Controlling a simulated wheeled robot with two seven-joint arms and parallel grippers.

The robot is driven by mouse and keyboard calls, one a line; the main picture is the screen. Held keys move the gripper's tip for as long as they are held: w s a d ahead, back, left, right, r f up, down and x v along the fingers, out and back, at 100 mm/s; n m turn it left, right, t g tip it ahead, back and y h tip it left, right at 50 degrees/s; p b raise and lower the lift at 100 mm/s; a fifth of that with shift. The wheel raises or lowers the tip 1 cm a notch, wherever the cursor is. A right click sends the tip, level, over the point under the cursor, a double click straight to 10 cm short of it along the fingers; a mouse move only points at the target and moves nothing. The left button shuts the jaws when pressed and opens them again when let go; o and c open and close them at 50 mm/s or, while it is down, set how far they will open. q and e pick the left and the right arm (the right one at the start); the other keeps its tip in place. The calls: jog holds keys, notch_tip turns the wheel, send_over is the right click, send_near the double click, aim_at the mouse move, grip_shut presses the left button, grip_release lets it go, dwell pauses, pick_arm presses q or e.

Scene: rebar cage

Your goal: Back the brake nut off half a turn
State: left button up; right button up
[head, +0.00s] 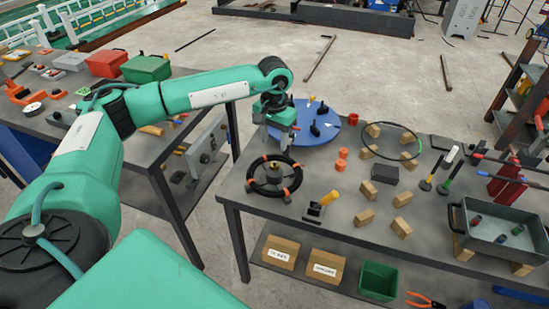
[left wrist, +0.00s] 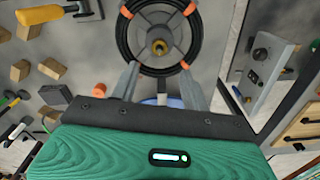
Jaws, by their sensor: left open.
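My left gripper (head: 277,143) hangs above the reel's far side, fingers pointing down. In the left wrist view its two fingers (left wrist: 160,76) are spread apart with nothing between them. The nut shows beyond the fingertips, apart from them. My right gripper is in neither view.
A blue round plate (head: 330,133) with black pieces lies behind the reel. A yellow-handled tool (head: 329,198), orange pieces (head: 341,160) and several wooden blocks (head: 369,190) lie to its right. A grey tray (head: 485,246) stands farther right.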

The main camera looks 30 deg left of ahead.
aim_at(274, 163)
pick_arm(q)
notch_tip(274, 163, down, 8)
jog(key=shift+r+p, duration=0.15)
jog(key=shift+p, duration=0.6)
jog(key=shift+f, duration=0.55)
jog(key=c, duration=1)
